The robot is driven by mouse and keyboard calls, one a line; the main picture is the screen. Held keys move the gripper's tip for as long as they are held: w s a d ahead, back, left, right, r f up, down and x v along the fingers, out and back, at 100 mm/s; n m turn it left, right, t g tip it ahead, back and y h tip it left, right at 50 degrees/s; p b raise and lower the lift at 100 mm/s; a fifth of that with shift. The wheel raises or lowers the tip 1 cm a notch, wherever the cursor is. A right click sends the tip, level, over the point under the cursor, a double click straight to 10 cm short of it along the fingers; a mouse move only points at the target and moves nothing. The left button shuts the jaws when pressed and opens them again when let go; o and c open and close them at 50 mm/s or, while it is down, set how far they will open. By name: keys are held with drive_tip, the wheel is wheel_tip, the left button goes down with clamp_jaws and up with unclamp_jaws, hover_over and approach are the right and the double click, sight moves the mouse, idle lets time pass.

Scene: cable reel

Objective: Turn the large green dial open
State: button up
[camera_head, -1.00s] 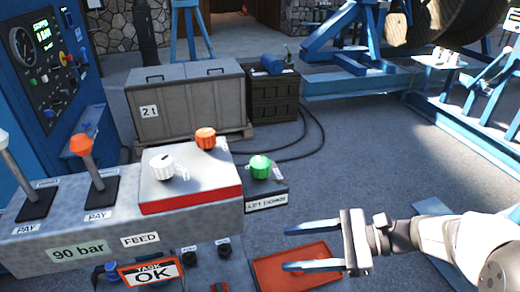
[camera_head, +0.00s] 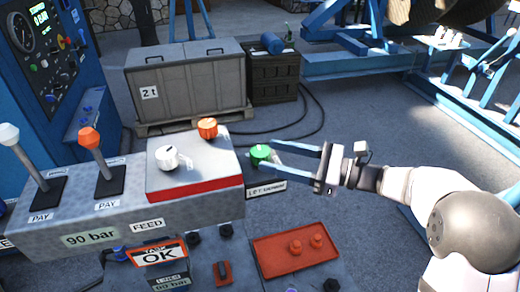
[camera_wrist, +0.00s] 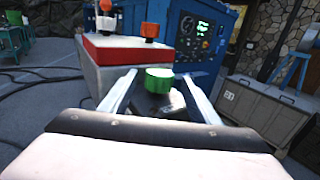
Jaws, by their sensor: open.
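The green dial (camera_head: 260,153) sits on a small labelled box (camera_head: 264,188) at the right end of the console. In the wrist view the green dial (camera_wrist: 159,80) is ahead, between the two fingers and near their tips. My gripper (camera_head: 262,155) is open, its blue-grey fingers pointing left at the dial. In the head view the fingertips overlap the dial's edge; I cannot tell whether they touch it. In the wrist view my gripper (camera_wrist: 160,82) has nothing clamped in it.
A white knob (camera_head: 168,158) and an orange knob (camera_head: 208,128) stand on the red-edged console box (camera_head: 195,187), left of the dial. Two levers stand further left. A red tray (camera_head: 275,268) with small red parts lies below the gripper. Grey crates (camera_head: 190,95) stand behind.

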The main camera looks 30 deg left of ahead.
sight(260, 151)
drive_tip(key=shift+s+a+p, duration=0.2)
drive_tip(key=shift+a+p, duration=0.2)
drive_tip(key=shift+a, duration=0.75)
drive_tip(key=shift+s+a+p, duration=0.2)
drive_tip(key=shift+a+p, duration=0.2)
drive_tip(key=shift+a, duration=0.75)
drive_tip(key=shift+c, duration=0.7)
drive_tip(key=c, duration=0.9)
